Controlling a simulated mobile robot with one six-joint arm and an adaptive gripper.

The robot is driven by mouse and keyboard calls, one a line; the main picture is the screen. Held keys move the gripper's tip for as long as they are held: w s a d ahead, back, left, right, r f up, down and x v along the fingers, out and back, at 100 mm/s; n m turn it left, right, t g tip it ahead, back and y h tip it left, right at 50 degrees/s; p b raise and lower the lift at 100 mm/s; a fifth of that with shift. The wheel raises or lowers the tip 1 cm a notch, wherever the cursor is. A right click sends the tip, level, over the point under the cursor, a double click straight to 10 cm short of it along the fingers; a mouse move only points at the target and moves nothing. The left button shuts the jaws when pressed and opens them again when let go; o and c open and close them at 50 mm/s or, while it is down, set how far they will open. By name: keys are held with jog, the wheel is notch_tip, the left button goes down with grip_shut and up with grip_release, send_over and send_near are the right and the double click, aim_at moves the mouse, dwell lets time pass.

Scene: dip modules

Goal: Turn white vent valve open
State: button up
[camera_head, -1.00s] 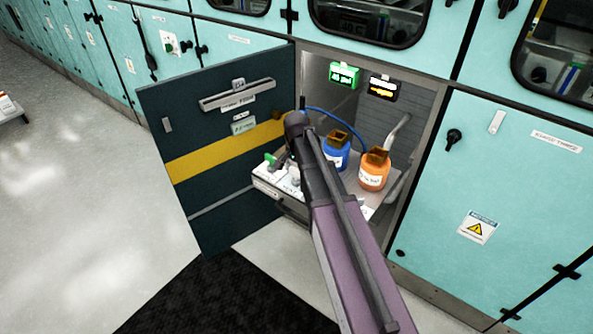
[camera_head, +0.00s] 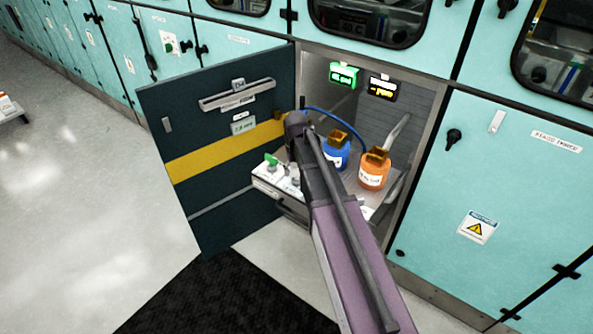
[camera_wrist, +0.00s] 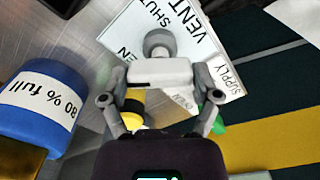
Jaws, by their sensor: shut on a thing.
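The white vent valve (camera_wrist: 158,72) is between the fingers of my gripper (camera_wrist: 161,78) in the wrist view. The fingers touch it from both sides and are shut on it. Its round grey hub shows beyond the white handle. A white plate (camera_wrist: 190,25) behind it reads VENT and SHUT, with part of another word at its left. In the head view my arm hides the gripper and most of the valve, above the pull-out shelf (camera_head: 268,183) in the open cabinet.
A blue bottle (camera_head: 335,153) and an orange bottle (camera_head: 373,171) stand on the shelf, right of my arm. The blue one is close in the wrist view (camera_wrist: 35,105). A green valve handle (camera_head: 271,160) is at the shelf's left. The open dark door (camera_head: 215,130) stands left.

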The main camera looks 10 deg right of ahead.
jog(key=n, duration=0.3)
jog(key=shift+n, duration=2.3)
jog(key=o, duration=1)
jog(key=shift+c, duration=0.2)
